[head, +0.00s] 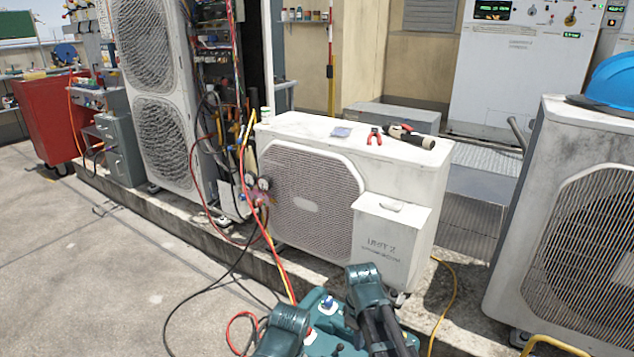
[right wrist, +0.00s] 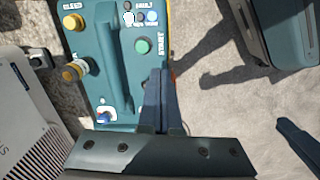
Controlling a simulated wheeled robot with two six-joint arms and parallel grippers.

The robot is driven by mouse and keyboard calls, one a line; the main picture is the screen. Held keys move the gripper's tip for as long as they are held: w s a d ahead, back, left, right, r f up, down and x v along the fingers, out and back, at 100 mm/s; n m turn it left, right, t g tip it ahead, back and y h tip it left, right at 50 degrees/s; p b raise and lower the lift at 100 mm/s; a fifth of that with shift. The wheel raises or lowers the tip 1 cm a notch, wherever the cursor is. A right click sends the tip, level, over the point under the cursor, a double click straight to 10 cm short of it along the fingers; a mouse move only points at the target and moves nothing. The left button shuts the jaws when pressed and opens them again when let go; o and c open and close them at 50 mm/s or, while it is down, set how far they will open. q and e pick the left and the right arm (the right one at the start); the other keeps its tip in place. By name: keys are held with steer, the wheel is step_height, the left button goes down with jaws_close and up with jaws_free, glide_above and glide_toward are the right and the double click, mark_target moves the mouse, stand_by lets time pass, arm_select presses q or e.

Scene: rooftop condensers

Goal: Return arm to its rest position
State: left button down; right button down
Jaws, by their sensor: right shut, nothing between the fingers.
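My right gripper (right wrist: 160,88) shows in the right wrist view with its two dark blue fingers together and nothing between them. The fingers reach over the edge of a teal machine (right wrist: 106,70) with a carry handle, yellow-capped fittings and a green button. I cannot tell whether they touch it. In the head view, teal and black parts of my arms are at the bottom centre, in front of the same teal machine (head: 325,305). I cannot make out my left gripper's fingers there.
A white condenser (head: 300,190) stands on the concrete ledge, with red-handled pliers (head: 374,136) and other tools on top. Another condenser (head: 540,200) carries a blue hard hat (head: 610,82). Red and black hoses hang down towards the teal machine. The concrete floor (head: 90,270) at left is mostly clear.

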steer(key=s+a+r+m+p, duration=0.25)
steer(key=s+a+m, duration=0.4)
steer(key=s, duration=0.55)
step_height(320, 180, up, 37)
steer(key=p, duration=3.6)
steer(key=shift+w+n+h+p, duration=0.2)
steer(key=shift+n+h+p, duration=0.1)
steer(key=shift+n+p, duration=0.1)
